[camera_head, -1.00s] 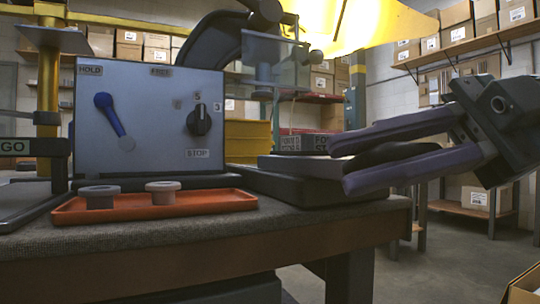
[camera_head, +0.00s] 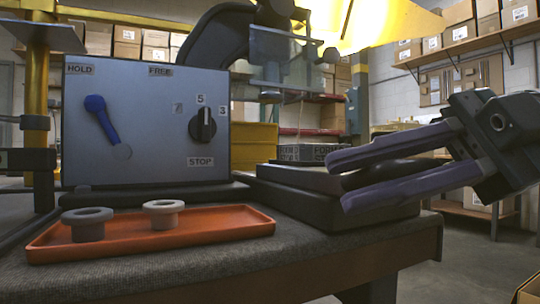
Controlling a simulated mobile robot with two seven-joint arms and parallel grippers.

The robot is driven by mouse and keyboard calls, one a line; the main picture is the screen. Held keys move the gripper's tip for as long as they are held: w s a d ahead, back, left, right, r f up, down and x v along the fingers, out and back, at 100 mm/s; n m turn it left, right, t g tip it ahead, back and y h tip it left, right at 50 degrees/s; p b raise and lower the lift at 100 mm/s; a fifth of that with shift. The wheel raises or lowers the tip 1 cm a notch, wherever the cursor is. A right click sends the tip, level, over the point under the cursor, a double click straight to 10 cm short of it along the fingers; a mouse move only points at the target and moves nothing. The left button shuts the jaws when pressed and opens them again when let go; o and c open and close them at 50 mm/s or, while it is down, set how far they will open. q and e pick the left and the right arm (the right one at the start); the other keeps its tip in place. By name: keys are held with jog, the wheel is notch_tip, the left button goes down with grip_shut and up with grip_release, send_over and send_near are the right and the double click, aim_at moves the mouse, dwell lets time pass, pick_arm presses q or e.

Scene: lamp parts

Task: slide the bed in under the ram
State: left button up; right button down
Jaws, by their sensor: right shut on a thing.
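The bed looks like the dark flat slab (camera_head: 300,176), lying on a dark base (camera_head: 310,205) at the table's right side. My right gripper (camera_head: 345,181) comes in from the right. It is shut on the slab's right side, one purple finger above and one below in the picture. The fingers hide part of the slab. The ram appears to be the dark part (camera_head: 271,75) hanging under the curved press frame (camera_head: 222,35), behind a clear guard. It is above and behind the slab; the exact alignment is unclear. My left gripper is not in view.
A grey control box (camera_head: 145,125) with a blue lever and black knob stands left of the slab. An orange tray (camera_head: 200,228) with two grey flanged rings lies in front.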

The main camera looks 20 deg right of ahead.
aim_at(438, 164)
jog(key=shift+w+f, duration=0.2)
jog(key=shift+w, duration=0.35)
jog(key=c, duration=1.1)
grip_release()
jog(key=shift+s+f, duration=0.2)
jog(key=shift+s, duration=0.5)
jog(key=shift+o, duration=1.2)
jog(key=shift+r, duration=0.15)
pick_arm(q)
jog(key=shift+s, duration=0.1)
pick_arm(e)
jog(key=shift+w+r, duration=0.1)
jog(key=p+v, duration=0.1)
jog(key=v, duration=0.7)
jog(key=shift+d+r+p, duration=0.15)
jog(key=shift+d+p, duration=0.15)
jog(key=shift+p, duration=0.1)
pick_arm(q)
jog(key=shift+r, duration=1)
pick_arm(e)
jog(key=shift+s+d, duration=0.25)
jog(key=shift+d, duration=0.35)
